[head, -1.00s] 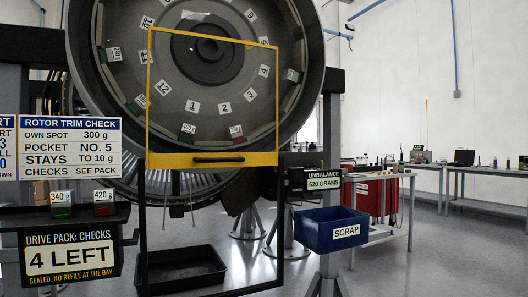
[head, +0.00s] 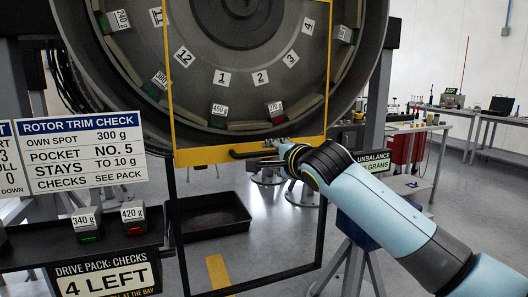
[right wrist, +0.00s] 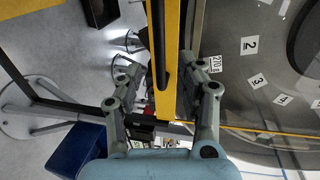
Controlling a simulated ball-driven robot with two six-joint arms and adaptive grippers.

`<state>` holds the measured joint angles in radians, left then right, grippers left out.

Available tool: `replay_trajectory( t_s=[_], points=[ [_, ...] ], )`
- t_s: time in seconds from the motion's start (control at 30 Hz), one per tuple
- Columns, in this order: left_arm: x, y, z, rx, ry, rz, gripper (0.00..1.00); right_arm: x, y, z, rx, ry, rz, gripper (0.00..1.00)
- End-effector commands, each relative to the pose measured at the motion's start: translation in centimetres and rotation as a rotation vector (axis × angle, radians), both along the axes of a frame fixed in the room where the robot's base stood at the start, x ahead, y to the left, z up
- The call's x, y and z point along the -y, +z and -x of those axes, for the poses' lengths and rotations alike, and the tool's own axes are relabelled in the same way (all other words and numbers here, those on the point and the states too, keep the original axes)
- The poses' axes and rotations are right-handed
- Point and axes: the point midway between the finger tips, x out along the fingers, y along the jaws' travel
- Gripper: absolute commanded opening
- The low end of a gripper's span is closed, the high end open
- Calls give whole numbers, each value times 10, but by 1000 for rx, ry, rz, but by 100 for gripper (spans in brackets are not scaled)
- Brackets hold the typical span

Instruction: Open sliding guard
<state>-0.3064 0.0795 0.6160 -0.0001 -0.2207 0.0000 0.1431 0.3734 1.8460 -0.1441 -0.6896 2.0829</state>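The sliding guard is a clear panel with a yellow frame (head: 205,154), standing in front of the lower part of the round rotor (head: 243,90). A black bar handle (head: 247,154) runs along its bottom yellow bar. My right gripper (head: 277,150) is at the right end of this handle and partly hides it. In the right wrist view my right gripper (right wrist: 162,66) is open, with one finger on each side of the yellow bar and the handle (right wrist: 158,45). The fingers look apart from the handle. My left gripper is not in view.
Below the guard is a black frame with a dark tray (head: 208,215) behind it on the floor. A shelf at left holds weights marked 340 g (head: 87,225) and 420 g (head: 133,218). A blue bin (right wrist: 78,150) shows in the right wrist view.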

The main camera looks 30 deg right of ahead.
Motion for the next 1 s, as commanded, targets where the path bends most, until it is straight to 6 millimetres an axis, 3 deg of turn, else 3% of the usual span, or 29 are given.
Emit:
replay_trajectory(
  t_s=[0.1, 0.3, 0.5, 0.77, 1.0],
  points=[
    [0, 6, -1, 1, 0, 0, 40, 6, -3, -26, 1, -1, -3, 38],
    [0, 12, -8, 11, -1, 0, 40, 14, -10, -58, 1, 0, 0, 38],
    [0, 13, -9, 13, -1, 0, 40, 17, -15, -72, 0, 0, 2, 38],
    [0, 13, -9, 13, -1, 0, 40, 17, -16, -73, 0, 1, 2, 38],
    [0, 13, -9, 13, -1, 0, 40, 17, -16, -73, 0, 1, 2, 11]
  ],
)
